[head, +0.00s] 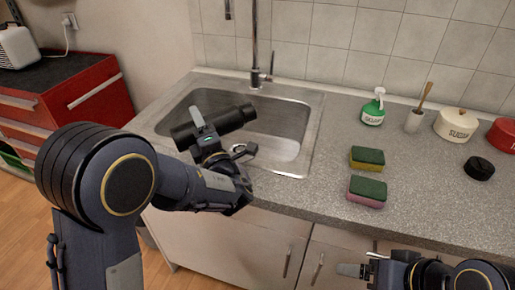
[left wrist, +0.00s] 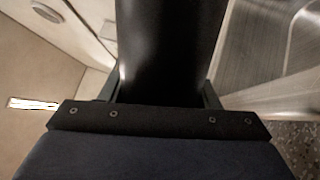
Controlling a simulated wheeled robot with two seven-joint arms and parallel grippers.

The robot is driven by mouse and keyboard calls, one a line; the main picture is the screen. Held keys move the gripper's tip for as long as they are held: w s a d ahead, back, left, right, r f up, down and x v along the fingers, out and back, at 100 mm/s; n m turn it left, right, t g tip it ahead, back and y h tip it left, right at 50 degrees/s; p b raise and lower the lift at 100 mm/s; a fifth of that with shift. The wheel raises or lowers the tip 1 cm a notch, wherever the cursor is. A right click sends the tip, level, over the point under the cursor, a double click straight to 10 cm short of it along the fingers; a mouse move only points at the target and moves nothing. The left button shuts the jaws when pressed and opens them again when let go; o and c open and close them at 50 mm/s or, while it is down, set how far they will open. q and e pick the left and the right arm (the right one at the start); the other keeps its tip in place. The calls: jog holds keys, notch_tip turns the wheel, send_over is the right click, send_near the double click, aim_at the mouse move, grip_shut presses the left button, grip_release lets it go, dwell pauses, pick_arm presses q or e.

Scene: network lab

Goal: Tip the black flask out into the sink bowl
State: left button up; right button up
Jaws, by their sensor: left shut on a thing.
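The black flask (head: 233,117) lies on its side in the air, over the left part of the sink bowl (head: 283,127) in the head view. My left gripper (head: 222,136) is shut on it. In the left wrist view the flask (left wrist: 168,45) fills the space between the fingers. I cannot tell from these frames which end is its mouth, and no stream shows. A pale patch shows on the bowl's right side; I cannot tell if it is liquid or shine. My right gripper (head: 357,269) is at the lower right, in front of the counter, partly seen and away from the flask.
A tap (head: 256,75) stands behind the bowl. On the counter (head: 330,135) to the right are two sponges (head: 367,158), a green soap bottle (head: 374,108), a brush in a holder (head: 414,120), a sugar pot (head: 457,124), a red pot (head: 503,135) and a black cap (head: 479,168).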

pick_arm(q)
jog(key=shift+d+r+m+h+p, duration=0.1)
jog(key=shift+r+m+h+p, duration=0.2)
jog(key=shift+m+p, duration=0.65)
jog(key=shift+f, duration=0.1)
jog(key=shift+w+d+f+m+p, duration=0.1)
jog(key=shift+f+m+p, duration=0.1)
jog(key=shift+m+p, duration=0.4)
jog(key=shift+f+p, duration=0.1)
jog(key=shift+p, duration=0.2)
jog(key=shift+s+a+f+m+t+h+p, duration=0.1)
jog(key=shift+s+a+m+t+h+p, duration=0.25)
jog(key=shift+a, duration=0.45)
jog(key=shift+s+a+p, duration=0.1)
jog(key=shift+p, duration=0.25)
jog(key=shift+r+m+p, duration=0.2)
jog(key=shift+m+p, duration=0.5)
jog(key=shift+p, duration=0.1)
